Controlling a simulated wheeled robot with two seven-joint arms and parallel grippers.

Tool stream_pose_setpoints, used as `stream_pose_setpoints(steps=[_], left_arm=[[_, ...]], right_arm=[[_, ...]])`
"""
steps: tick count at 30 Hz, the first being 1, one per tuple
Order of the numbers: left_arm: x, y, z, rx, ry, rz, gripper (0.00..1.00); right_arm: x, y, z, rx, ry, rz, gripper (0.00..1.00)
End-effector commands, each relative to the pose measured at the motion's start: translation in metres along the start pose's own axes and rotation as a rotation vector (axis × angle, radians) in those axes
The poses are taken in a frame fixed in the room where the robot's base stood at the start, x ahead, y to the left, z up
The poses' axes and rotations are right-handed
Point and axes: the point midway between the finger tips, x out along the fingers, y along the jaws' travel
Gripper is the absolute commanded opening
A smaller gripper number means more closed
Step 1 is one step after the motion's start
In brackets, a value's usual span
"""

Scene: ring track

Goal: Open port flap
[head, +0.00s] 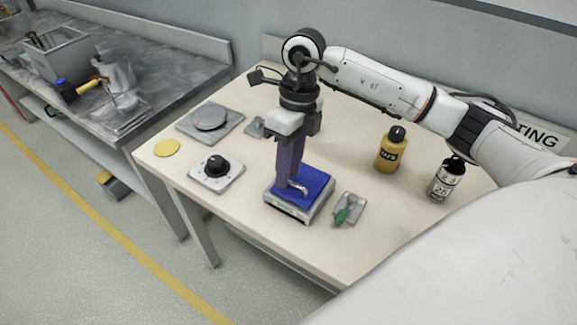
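A blue panel (316,187) lies on top of a low grey box (286,208) at the front middle of the table; it looks like the port flap and appears flat. A small curved metal piece (300,188) sits on it. My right gripper (285,184) points straight down, with its long dark fingers reaching the left part of the panel beside the metal piece. I cannot tell whether the fingertips touch it, or whether they are open or shut. The fingers hide part of the panel. My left gripper is out of view.
A knob plate (215,172), a yellow disc (166,147) and a plate with a round grey disc (209,118) lie to the left. A green-handled switch plate (347,211) is close on the right. A yellow bottle (391,152) and a labelled can (445,182) stand farther right.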

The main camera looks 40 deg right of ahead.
Motion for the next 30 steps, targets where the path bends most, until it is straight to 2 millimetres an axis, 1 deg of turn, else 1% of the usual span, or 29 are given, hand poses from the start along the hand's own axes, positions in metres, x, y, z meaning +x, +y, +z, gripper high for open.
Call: stream_pose_setpoints(steps=[2,3,7,8,30], left_arm=[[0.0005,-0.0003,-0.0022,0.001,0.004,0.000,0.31],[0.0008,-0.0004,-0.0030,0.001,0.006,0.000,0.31],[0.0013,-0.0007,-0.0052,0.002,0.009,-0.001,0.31],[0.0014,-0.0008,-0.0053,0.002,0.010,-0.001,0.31],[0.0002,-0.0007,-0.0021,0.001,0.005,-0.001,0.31]], right_arm=[[0.0000,0.0002,0.0000,0.000,0.000,0.000,0.26],[-0.0001,0.0002,0.0000,0.000,0.000,0.001,0.23],[-0.0002,0.0002,0.0001,0.000,0.000,0.001,0.01],[-0.0003,0.0003,0.0001,0.000,0.000,0.001,0.00],[-0.0005,0.0006,0.0001,-0.003,0.000,0.001,0.00]])
